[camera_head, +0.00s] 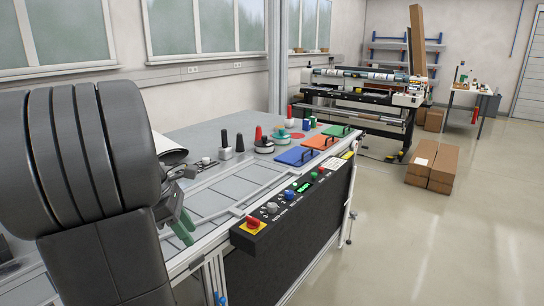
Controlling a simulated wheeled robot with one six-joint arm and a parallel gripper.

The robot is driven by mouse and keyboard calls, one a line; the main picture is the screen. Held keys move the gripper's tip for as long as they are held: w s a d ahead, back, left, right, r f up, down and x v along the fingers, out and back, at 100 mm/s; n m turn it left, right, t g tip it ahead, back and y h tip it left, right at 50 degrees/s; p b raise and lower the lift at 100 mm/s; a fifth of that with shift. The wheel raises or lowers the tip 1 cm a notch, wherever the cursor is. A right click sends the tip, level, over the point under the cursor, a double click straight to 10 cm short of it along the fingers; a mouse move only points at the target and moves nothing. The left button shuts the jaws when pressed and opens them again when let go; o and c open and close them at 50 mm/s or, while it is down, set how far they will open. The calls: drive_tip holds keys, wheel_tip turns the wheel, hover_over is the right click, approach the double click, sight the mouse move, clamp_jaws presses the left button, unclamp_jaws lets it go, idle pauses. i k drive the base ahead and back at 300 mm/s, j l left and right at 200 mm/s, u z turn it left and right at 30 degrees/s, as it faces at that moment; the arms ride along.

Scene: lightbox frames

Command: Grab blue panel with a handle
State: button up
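The blue panel (294,156) lies flat on the workbench, near its front edge, with a dark handle on its top. An orange panel (319,143) and a green panel (336,131), also with dark handles, lie in a row beyond it. My dark grey arm fills the left foreground. Grey metal parts at its right side, above the bench, seem to be my gripper (178,195). It is left of and nearer than the blue panel, well apart from it. Its fingers are too small and partly hidden to tell open from shut.
A black control box (296,217) with buttons and a red knob (253,222) runs along the bench front. Black, red, green and blue tools (265,140) stand behind the panels. Cardboard boxes (433,167) sit on the floor to the right. The floor between is clear.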

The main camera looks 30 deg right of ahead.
sight(297, 156)
drive_tip(key=i+l+u, duration=0.15)
drive_tip(key=l+u, duration=0.9)
drive_tip(key=l, duration=0.25)
drive_tip(key=l+u, duration=0.15)
drive_tip(key=l, duration=0.7)
drive_tip(key=k+l+u, duration=0.1)
drive_tip(key=l, duration=0.7)
drive_tip(key=k+l+u, duration=0.15)
drive_tip(key=l, duration=1.35)
drive_tip(key=k+l, duration=0.15)
drive_tip(key=l, duration=1.1)
